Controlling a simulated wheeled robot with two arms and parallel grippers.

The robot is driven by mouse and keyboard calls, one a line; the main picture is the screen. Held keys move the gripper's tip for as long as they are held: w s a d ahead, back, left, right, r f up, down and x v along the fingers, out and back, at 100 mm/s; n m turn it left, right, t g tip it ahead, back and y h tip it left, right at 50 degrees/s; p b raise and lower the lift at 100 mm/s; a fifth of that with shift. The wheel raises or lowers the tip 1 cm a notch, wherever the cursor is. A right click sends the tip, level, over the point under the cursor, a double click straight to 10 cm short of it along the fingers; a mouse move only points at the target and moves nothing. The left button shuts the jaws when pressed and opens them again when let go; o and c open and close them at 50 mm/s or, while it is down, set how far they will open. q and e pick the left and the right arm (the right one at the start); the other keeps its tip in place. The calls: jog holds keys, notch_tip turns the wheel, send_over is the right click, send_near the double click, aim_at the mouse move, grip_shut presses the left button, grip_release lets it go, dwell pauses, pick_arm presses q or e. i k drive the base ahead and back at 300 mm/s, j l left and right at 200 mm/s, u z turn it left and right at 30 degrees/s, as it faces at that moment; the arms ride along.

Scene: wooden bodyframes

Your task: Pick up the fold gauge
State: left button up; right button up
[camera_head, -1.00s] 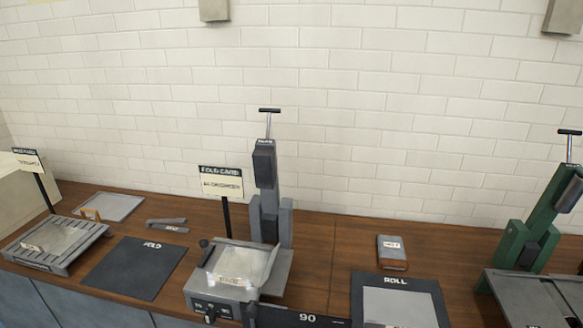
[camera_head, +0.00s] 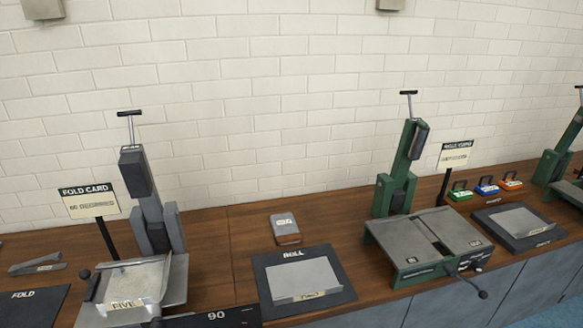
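No object in view has a readable label naming it the fold gauge. A dark piece marked 90 (camera_head: 214,318) lies at the bottom edge of the head view, partly cut off, right of the grey folding machine (camera_head: 150,240). A grey, flat, two-armed tool (camera_head: 37,264) lies on the bench at the far left, its small label unreadable. Neither of my grippers is in view.
A black FOLD mat (camera_head: 28,305) is at lower left. A grey box (camera_head: 285,228) sits behind the ROLL mat (camera_head: 265,300). A green machine (camera_head: 430,240) stands right, with three coloured weight-like blocks (camera_head: 487,187) beyond. Bare wooden bench (camera_head: 228,260) shows between the stations.

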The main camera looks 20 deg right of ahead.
aim_at(483, 189)
jog(key=z, duration=1.75)
jog(key=u, duration=0.45)
jog(key=j+u, duration=0.1)
jog(key=u, duration=0.3)
jog(key=j+u, duration=0.1)
jog(key=u, duration=0.8)
jog(key=j+u, duration=0.1)
jog(key=u, duration=0.3)
jog(key=k+l, duration=0.1)
jog(key=l, duration=0.5)
jog(key=k+l, duration=0.1)
jog(key=l, duration=0.55)
jog(key=k+l, duration=0.1)
jog(key=l, duration=1.15)
jog(key=k+l, duration=0.15)
jog(key=l, duration=0.45)
jog(key=k+l, duration=0.1)
jog(key=l, duration=0.55)
jog(key=k+l, duration=0.1)
jog(key=l, duration=0.5)
jog(key=i+l, duration=0.1)
jog(key=l, duration=0.35)
jog(key=i+l, duration=0.1)
jog(key=l, duration=0.4)
jog(key=i+l, duration=0.1)
jog(key=l, duration=0.35)
jog(key=i+l, duration=0.1)
jog(key=l, duration=0.4)
jog(key=u, duration=0.05)
